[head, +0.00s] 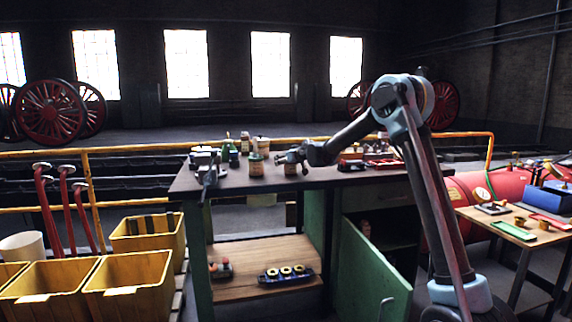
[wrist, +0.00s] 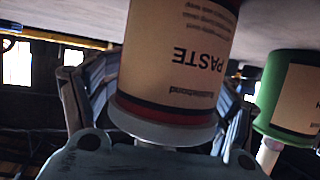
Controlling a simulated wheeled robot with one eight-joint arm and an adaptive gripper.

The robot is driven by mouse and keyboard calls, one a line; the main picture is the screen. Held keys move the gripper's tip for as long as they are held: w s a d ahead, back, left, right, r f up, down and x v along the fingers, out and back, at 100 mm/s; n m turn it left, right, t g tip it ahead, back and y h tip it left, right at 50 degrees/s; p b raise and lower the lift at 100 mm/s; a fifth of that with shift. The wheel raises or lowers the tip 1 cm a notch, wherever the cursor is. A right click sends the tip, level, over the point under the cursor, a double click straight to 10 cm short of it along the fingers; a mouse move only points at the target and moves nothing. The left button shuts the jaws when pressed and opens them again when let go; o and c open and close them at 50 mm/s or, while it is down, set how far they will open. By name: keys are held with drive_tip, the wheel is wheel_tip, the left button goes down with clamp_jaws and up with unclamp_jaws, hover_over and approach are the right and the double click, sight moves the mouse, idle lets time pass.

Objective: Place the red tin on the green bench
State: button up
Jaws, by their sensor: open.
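A tin with a cream PASTE label and a red band (wrist: 165,108) fills the middle of the wrist view, which looks upside down. The fingers of my gripper (head: 284,158) are spread on both sides of this tin, apart from each other. I cannot tell whether they touch it. In the head view, the gripper is low over the dark top of the green bench (head: 225,187), partly hiding a tin there. The tin's base is cut off in the wrist view.
A green tin with a cream label (wrist: 285,100) stands close beside, also in the head view (head: 256,168). More tins and bottles crowd behind. Red items (head: 351,165) lie farther right on the bench. Its green door (head: 370,270) hangs open. Yellow crates (head: 130,285) stand at left.

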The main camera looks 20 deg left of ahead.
drive_tip(key=shift+s+d+r, duration=0.1)
drive_tip(key=v, duration=1.1)
drive_tip(key=shift+s+d, duration=0.2)
drive_tip(key=shift+s, duration=0.1)
drive_tip(key=shift+r, duration=0.15)
drive_tip(key=s+d+f+m+g+h, duration=0.1)
drive_tip(key=s+d+h, duration=0.1)
drive_tip(key=s+d, duration=0.65)
drive_tip(key=s+d+f+m+h, duration=0.15)
drive_tip(key=s+d, duration=0.25)
drive_tip(key=d, duration=0.9)
drive_tip(key=s+d+f+m+g+h, duration=0.1)
drive_tip(key=s+d+f+h, duration=0.1)
drive_tip(key=s+d, duration=0.65)
drive_tip(key=s+d+f+m+g+h, duration=0.2)
drive_tip(key=s+d+f, duration=0.7)
drive_tip(key=s+d, duration=0.3)
drive_tip(key=s+d+f+m+g+h, duration=0.2)
drive_tip(key=s+d+f, duration=0.7)
drive_tip(key=s, duration=0.7)
drive_tip(key=d+m+g, duration=0.1)
drive_tip(key=d, duration=0.1)
drive_tip(key=shift+s+d, duration=0.3)
drive_tip(key=shift+d, duration=0.1)
drive_tip(key=shift+h, duration=0.25)
